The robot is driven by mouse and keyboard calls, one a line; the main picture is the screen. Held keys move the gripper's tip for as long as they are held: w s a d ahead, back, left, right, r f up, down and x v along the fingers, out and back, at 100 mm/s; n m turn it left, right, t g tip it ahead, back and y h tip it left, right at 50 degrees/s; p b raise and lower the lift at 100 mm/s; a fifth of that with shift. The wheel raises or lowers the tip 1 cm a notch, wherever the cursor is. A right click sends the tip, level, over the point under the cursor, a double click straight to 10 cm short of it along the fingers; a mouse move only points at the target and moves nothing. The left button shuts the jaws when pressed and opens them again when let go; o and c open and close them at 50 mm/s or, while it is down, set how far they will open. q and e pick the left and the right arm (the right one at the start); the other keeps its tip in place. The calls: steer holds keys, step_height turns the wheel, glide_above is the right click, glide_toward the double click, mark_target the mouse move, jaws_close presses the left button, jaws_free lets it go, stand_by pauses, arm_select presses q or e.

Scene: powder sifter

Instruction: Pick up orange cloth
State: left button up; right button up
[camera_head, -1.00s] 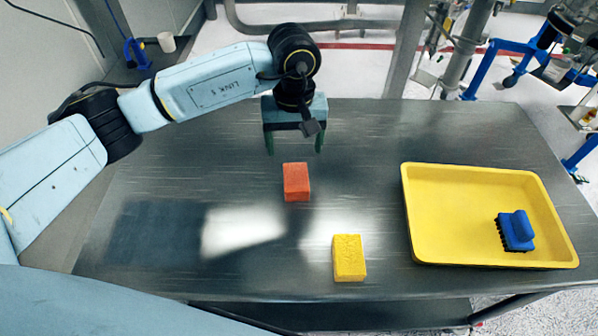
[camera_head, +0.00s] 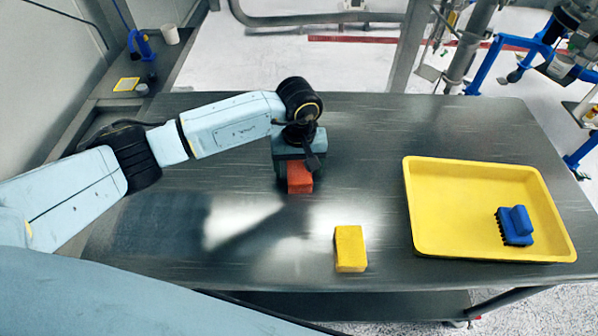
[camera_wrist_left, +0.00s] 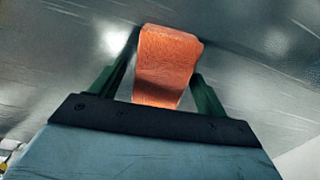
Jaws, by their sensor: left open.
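The orange cloth (camera_head: 300,181) looks like a folded block and lies on the metal table, left of the middle. My left gripper (camera_head: 296,186) is lowered over it from above, with its jaws open. In the left wrist view, the orange cloth (camera_wrist_left: 168,62) sits between the two green fingers of my left gripper (camera_wrist_left: 166,80), with a finger on either side. I cannot tell whether either finger touches it. In the head view, the gripper body hides the cloth's upper part. My right gripper is not in view.
A yellow sponge (camera_head: 350,248) lies nearer the front edge of the metal table (camera_head: 450,125). A yellow tray (camera_head: 480,172) on the right holds a blue brush (camera_head: 515,225). The table is clear between the cloth and the tray.

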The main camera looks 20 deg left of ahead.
mark_target(299, 166)
arm_select(q)
steer(key=c, duration=1)
steer(key=shift+r, duration=0.1)
steer(key=shift+c, duration=0.2)
step_height(299, 166, up, 10)
steer(key=shift+f, duration=0.1)
